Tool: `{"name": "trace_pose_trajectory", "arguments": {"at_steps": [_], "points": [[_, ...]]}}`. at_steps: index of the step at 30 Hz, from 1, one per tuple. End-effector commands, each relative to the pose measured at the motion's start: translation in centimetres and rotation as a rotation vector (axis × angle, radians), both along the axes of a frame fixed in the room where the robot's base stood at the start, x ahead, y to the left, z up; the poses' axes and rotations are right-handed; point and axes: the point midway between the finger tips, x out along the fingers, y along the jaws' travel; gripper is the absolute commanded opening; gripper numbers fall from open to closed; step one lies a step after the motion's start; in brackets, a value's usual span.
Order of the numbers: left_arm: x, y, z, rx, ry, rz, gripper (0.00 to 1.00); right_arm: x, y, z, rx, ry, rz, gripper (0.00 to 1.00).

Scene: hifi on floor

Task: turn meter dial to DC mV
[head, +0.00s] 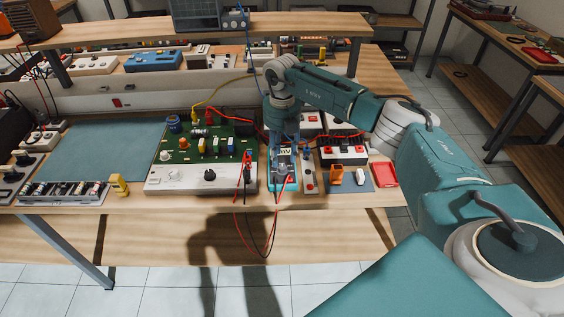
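The meter (291,186) is a small blue unit on the front part of the bench, just right of the green circuit board. Its pale display (286,149) shows letters that look like "mV". My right gripper (282,172) points down over the meter, and its fingers are at or just above the dial area. The dial is mostly hidden behind the gripper, so its pointer position cannot be read. The fingers are too small to tell whether they are open or shut. My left gripper is not in view.
A green circuit board (207,141) on a white base stands left of the meter, with red and black leads hanging over the bench edge. A switch box (343,150), an orange holder (337,174) and a red tray (383,175) are to the right. A grey-green mat (110,150) is clear.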

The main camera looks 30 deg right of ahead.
Motion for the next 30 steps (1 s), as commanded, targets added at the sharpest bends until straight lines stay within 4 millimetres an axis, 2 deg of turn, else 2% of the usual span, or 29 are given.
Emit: {"name": "trace_pose_trajectory", "arguments": {"at_steps": [1, 6, 12, 30], "points": [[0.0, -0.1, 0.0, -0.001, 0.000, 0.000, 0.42, 0.1, 0.0, 1.3, 0.000, -0.004, 0.001, 0.39], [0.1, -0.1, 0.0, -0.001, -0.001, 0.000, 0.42, 0.1, 0.0, 4.7, 0.001, -0.004, 0.000, 0.39], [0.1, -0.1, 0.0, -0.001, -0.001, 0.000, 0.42, 0.0, 0.0, 7.0, 0.000, -0.001, 0.000, 0.39], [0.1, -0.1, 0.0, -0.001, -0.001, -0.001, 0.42, 0.0, 0.0, 7.4, 0.000, 0.000, 0.000, 0.39]]}}
